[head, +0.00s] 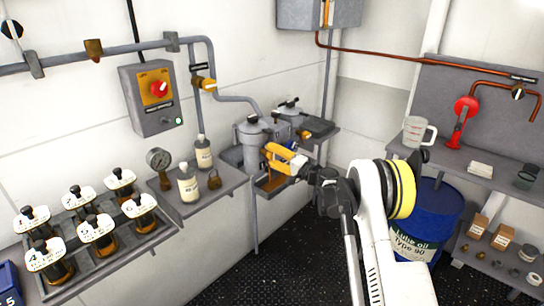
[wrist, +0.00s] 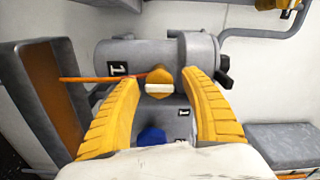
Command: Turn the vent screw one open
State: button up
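In the head view my gripper (head: 272,158) is at the front of the grey housing (head: 252,138) and the screw cannot be made out. A blue knob (wrist: 152,137) lies nearer the wrist, partly hidden by my gripper's pale body.
A brown-lined tray (wrist: 50,90) stands close on the left in the wrist view. A shelf with bottles (head: 188,184) is at left, a blue drum (head: 433,212) at right.

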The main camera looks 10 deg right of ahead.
jog(key=v, duration=1.2)
jog(key=shift+a, duration=0.1)
jog(key=s+a+r+n+g+h, duration=0.2)
jog(key=s+a+r+g, duration=0.1)
jog(key=s+a+r, duration=0.4)
jog(key=s+a+r+n+g+h, duration=0.2)
jog(key=s+a+r, duration=0.2)
jog(key=s, duration=0.5)
jog(key=s+d+f+n+h, duration=0.1)
jog(key=s+h, duration=0.1)
jog(key=s, duration=0.7)
jog(key=s+d+f+n+g+h, duration=0.1)
jog(key=s+n+h, duration=0.1)
jog(key=s, duration=0.8)
jog(key=s+d+f+n+g+h, duration=0.1)
jog(key=s+d+h, duration=0.1)
jog(key=s, duration=0.7)
jog(key=shift+s+f+h, duration=0.3)
jog(key=shift+s, duration=0.1)
